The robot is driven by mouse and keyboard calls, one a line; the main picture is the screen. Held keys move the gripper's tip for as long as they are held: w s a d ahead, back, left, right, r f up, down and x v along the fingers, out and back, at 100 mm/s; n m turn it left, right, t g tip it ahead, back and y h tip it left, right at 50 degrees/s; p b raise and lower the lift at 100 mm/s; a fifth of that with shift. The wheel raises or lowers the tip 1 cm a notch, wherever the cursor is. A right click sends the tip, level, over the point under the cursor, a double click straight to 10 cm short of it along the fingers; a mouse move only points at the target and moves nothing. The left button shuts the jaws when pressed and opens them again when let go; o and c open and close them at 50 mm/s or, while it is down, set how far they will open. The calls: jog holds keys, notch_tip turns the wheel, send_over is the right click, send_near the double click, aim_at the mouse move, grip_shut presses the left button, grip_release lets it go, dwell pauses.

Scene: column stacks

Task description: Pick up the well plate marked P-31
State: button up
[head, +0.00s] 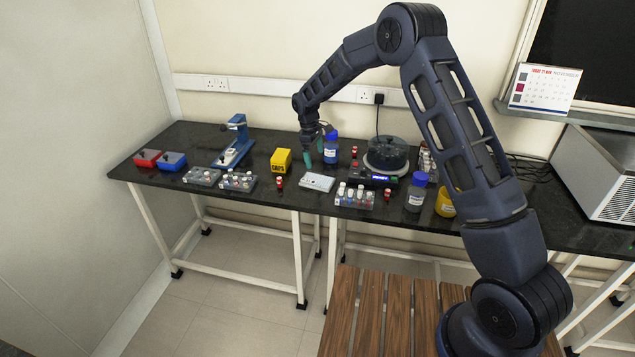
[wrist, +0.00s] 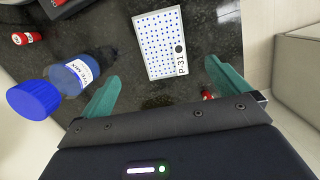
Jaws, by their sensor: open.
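The well plate marked P-31 (wrist: 160,45) lies flat on the black bench, white with rows of blue wells and its label at one end. In the head view the plate (head: 317,182) is near the bench's front edge, between the yellow box and a vial rack. My gripper (wrist: 160,90) has green fingers spread wide, with nothing between them. The plate lies beyond the fingertips in the wrist view, apart from them. In the head view my gripper (head: 315,160) hangs above the bench, behind the plate and beside a blue-capped bottle.
The blue-capped bottle (head: 331,148) stands close to my gripper; it also shows in the wrist view (wrist: 75,75). A yellow box (head: 281,161), small red-capped vials (head: 280,183) and a vial rack (head: 354,197) surround the plate. A round dark device (head: 387,154) stands behind right.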

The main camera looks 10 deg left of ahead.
send_over(317, 178)
jog(key=f, duration=0.5)
jog(key=shift+w+a, duration=0.1)
jog(key=shift+a, duration=0.1)
jog(key=shift+d+f, duration=0.2)
jog(key=shift+f, duration=2.4)
jog(key=shift+c, duration=0.4)
jog(key=c, duration=1)
jog(key=shift+o, duration=0.2)
jog(key=shift+r, duration=0.1)
